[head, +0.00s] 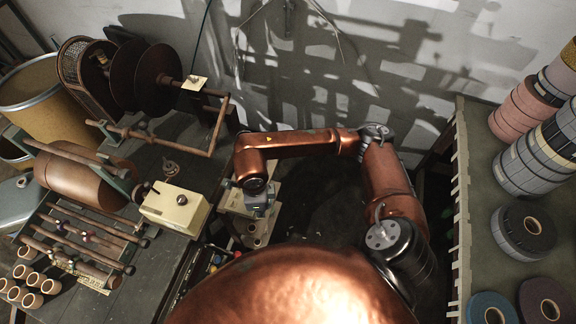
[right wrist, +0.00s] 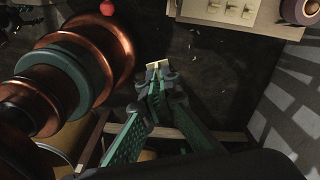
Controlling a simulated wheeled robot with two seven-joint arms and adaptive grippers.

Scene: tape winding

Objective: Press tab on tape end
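My right gripper (head: 258,207) hangs at the end of the copper arm near the middle of the head view, over the edge of a pale block (head: 262,228). In the right wrist view, its green fingers (right wrist: 156,84) come together at the tips. A small pale tab (right wrist: 155,64) sits at the fingertips and appears pinched between them. The tape end itself is too small to make out. A winding machine with dark discs (head: 130,75) stands at the upper left, with a small pale plate (head: 195,82) near its shaft. My left gripper is not in view.
A cream box (head: 175,208) sits on the left bench, near a brown cylinder (head: 85,178) and several rods (head: 85,238). Tape rolls (head: 530,230) stand on the right-hand table. The dark floor between the benches is open.

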